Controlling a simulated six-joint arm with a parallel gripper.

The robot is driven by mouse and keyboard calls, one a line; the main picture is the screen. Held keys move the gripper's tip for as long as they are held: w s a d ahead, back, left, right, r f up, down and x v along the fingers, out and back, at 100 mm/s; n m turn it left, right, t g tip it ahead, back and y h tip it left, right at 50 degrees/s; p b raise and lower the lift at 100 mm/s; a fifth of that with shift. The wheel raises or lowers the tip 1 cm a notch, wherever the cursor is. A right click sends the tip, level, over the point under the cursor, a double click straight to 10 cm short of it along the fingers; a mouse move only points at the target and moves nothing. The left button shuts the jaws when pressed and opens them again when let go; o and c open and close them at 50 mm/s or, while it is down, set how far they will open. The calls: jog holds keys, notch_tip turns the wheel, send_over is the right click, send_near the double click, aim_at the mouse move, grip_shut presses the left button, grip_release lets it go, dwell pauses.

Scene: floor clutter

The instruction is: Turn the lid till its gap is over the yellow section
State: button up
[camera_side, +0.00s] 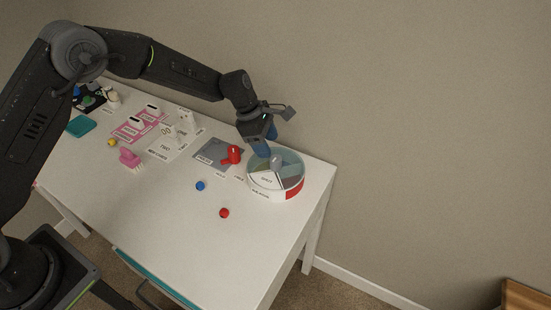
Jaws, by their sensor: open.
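A round sectioned container (259,191) stands near the table's right end, with a white front wall and a red part at its right. A see-through greyish lid (289,158) covers it, with a grey knob (276,162) at the middle. A white wedge with black lettering shows brightest at the front, which looks like the lid's gap. The other sections look dulled under the lid. I cannot clearly make out the yellow one. My gripper (265,145) is open, with blue fingertips, above and just left of the knob. I cannot tell whether it touches the lid.
A grey mat (209,154) with a red handled piece (234,154) lies left of the container. A blue piece (200,186) and a red piece (224,213) lie in front. A pink brush (131,159) and labelled boards are further left. The front right table area is clear.

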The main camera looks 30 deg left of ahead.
aim_at(275, 157)
jog(key=x, duration=0.6)
jog(key=shift+f, duration=0.25)
grip_shut()
dwell(0.3)
